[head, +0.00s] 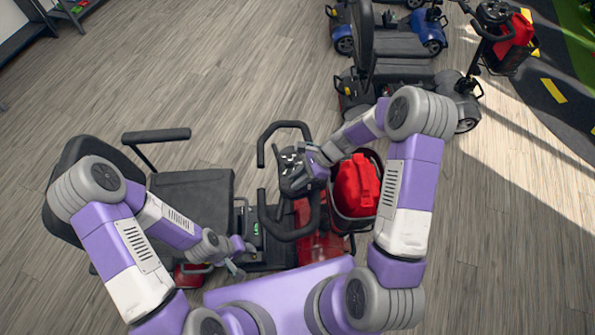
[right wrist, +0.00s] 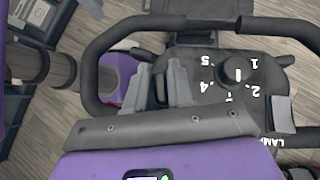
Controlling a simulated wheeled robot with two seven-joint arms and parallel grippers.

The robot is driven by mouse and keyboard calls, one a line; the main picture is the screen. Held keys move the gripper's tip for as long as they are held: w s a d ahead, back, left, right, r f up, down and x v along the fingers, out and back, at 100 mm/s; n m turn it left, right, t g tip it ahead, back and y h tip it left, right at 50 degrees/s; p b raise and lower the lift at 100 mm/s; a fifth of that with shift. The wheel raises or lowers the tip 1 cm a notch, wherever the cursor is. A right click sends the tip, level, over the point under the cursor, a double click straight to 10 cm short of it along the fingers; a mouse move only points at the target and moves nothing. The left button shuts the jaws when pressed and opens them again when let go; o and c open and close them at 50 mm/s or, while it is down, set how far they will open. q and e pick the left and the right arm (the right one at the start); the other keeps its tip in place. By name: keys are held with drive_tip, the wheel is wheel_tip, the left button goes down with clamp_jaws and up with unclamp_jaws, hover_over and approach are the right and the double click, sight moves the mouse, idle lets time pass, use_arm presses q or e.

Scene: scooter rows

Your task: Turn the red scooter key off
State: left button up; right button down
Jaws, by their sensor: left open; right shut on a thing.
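The red scooter (head: 318,243) stands in front of me, with black loop handlebars and a dark control panel (right wrist: 212,92) on its tiller. My right gripper (head: 303,163) is at this panel. In the right wrist view its two grey fingers (right wrist: 157,84) point at the panel's left side, left of the speed dial (right wrist: 237,70). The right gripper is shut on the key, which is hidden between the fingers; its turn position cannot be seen. My left gripper (head: 238,260) is open and empty, low over the scooter's footwell, below the seat and left of the tiller.
The scooter's black seat (head: 195,195) with an armrest is at the left. A black front basket (head: 345,222) holds a red bag (head: 357,186). The handlebar loop (right wrist: 100,55) surrounds the panel closely. A blue scooter (head: 425,35) stands farther back; open wooden floor lies at the upper left.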

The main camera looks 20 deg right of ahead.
drive_tip(key=shift+s+n+g+h, duration=0.1)
drive_tip(key=shift+n+g+h, duration=0.2)
drive_tip(key=shift+n+g, duration=1.15)
drive_tip(key=shift+n, duration=0.25)
drive_tip(key=c, duration=1.1)
unclamp_jaws()
drive_tip(key=v, duration=0.7)
drive_tip(key=shift+d+r, duration=0.15)
